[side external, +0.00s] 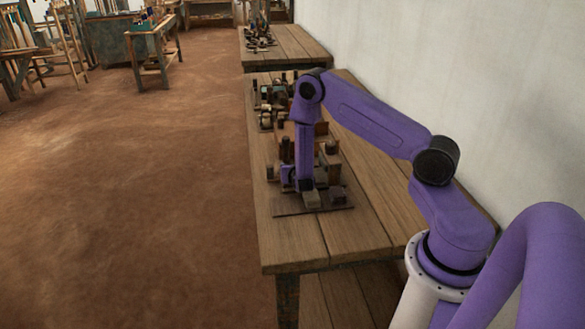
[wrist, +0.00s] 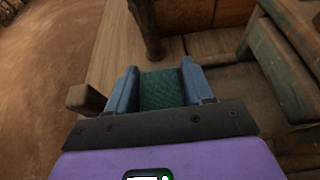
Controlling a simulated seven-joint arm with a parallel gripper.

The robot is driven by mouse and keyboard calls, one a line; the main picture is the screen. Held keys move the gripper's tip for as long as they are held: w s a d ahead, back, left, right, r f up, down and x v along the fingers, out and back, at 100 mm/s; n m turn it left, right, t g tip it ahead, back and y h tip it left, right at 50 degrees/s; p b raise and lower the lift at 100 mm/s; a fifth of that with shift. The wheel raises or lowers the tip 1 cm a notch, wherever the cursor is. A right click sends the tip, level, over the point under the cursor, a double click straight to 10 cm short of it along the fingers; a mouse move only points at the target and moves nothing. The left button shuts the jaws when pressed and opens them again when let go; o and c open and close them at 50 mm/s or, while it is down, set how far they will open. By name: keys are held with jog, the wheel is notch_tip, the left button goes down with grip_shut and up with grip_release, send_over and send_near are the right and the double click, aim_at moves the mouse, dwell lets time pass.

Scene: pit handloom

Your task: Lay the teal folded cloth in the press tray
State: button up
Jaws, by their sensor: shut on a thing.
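The teal folded cloth (wrist: 163,88) is between the two blue fingers of my gripper (wrist: 160,78) in the wrist view. The fingers are shut on it, one on each side. In the side external view my gripper (side external: 300,185) points down over the near part of the wooden bench, among wooden parts. The cloth cannot be made out there. I cannot tell for sure which thing is the press tray. A brown wooden box-like piece (wrist: 190,14) stands at the top of the wrist view, beyond the fingers.
A dark flat board (side external: 290,210) with small blocks lies on the bench (side external: 295,238) below my gripper. Several wooden parts stand farther back (side external: 268,95). A worn grey-green wooden piece (wrist: 285,60) is at right in the wrist view. The bench's near end is bare.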

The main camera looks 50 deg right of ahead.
jog(key=shift+f, duration=0.2)
jog(key=o, duration=1)
jog(key=shift+f, duration=0.1)
